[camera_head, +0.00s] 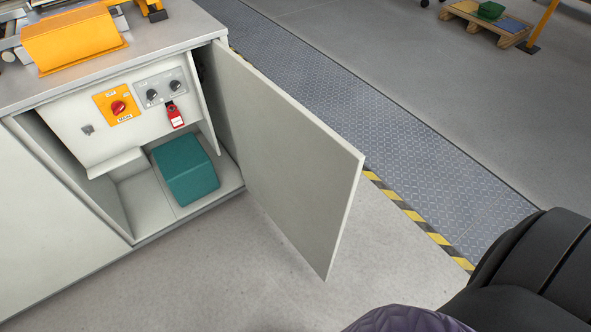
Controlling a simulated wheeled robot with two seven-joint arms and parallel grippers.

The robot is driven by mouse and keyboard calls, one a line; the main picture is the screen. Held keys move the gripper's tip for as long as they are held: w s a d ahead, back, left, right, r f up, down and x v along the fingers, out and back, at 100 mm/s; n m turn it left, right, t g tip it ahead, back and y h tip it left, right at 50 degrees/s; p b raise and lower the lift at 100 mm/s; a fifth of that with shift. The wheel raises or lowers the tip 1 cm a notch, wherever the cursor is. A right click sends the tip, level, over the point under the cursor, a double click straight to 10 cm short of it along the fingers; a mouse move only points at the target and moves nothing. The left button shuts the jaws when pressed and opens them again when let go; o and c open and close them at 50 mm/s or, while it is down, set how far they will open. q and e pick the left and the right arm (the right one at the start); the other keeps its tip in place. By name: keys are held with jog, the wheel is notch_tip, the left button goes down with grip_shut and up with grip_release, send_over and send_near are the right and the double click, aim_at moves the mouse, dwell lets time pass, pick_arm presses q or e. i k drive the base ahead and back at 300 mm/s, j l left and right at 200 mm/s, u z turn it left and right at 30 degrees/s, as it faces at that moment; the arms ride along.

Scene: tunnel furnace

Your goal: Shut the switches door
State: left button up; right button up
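The switches door (285,158) is a light grey panel hinged at the right side of the cabinet opening. It stands wide open, swung out to the right, with its free edge towards the lower right. Behind it the cabinet shows a switch panel (120,118) with a red rotary switch (118,107) on a yellow plate, two black knobs and a red padlock tag (175,116). Neither gripper is in view. A black and purple part at the lower right looks like my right arm, apart from the door in the picture.
A teal box (186,170) sits inside the cabinet on its floor. An orange machine cover (73,40) is on the cabinet top. Bare floor (235,265) lies in front of the opening. A yellow-black striped edge (420,222) borders a metal walkway behind the door.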

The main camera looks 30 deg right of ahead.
aim_at(304, 175)
jog(key=l+u, duration=0.1)
jog(key=l, duration=0.3)
jog(key=k+l+u, duration=0.1)
jog(key=l, duration=0.35)
jog(key=k+l+u, duration=0.1)
jog(key=l, duration=0.3)
jog(key=k+l, duration=0.15)
jog(key=l, duration=0.25)
jog(key=i+l+u, duration=0.1)
jog(key=l, duration=0.2)
jog(key=i+l+u, duration=0.1)
jog(key=l, duration=0.25)
jog(key=i+l+u, duration=0.1)
jog(key=l, duration=0.2)
jog(key=j+u, duration=0.1)
